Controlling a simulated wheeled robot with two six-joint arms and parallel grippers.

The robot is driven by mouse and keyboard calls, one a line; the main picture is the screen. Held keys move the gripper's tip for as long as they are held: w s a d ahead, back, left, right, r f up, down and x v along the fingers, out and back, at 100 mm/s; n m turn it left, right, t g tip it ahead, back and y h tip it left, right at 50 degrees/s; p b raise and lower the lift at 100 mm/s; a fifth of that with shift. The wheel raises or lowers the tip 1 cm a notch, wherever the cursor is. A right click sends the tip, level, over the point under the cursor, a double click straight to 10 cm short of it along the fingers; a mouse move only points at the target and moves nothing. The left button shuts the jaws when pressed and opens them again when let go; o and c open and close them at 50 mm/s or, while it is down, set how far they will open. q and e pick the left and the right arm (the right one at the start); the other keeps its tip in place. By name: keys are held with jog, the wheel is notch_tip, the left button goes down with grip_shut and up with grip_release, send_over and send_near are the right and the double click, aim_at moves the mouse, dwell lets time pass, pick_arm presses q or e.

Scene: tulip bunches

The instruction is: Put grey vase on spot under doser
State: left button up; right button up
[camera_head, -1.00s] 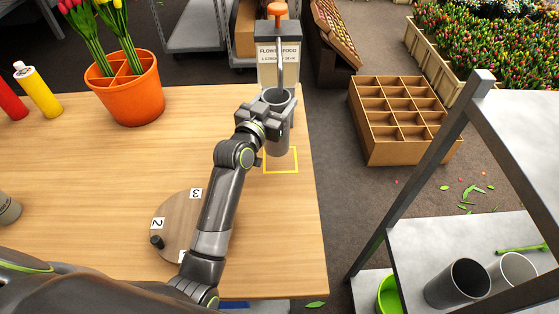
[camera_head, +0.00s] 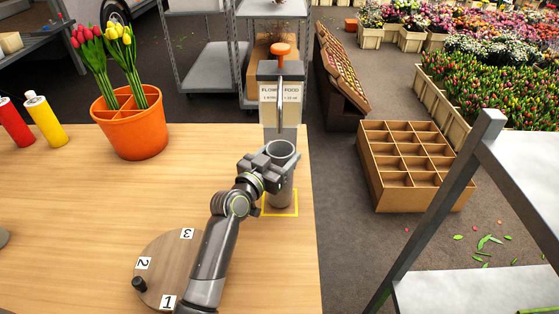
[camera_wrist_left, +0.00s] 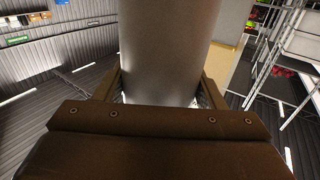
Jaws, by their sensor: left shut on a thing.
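The grey vase (camera_head: 282,188) is upright at the right side of the wooden table. My left gripper (camera_head: 270,166) is shut around its upper body. The vase's lower end shows inside the yellow square outline (camera_head: 296,207) on the table; I cannot tell if it touches the wood. The doser (camera_head: 282,92), a clear container with an orange knob and a flower food label, stands just behind the vase. In the left wrist view the grey vase (camera_wrist_left: 168,45) fills the middle between the two fingers. My right gripper is not in view.
A round wooden turntable (camera_head: 165,262) with number tags lies left of my left arm. An orange pot (camera_head: 135,135) with tulips and a yellow bottle (camera_head: 44,120) stand at the left. The table's right edge is close to the square. A grey shelf rack (camera_head: 440,215) stands at the right.

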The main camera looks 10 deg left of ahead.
pick_arm(q)
jog(key=shift+f, duration=0.55)
jog(key=shift+f, duration=0.1)
jog(key=o, duration=1)
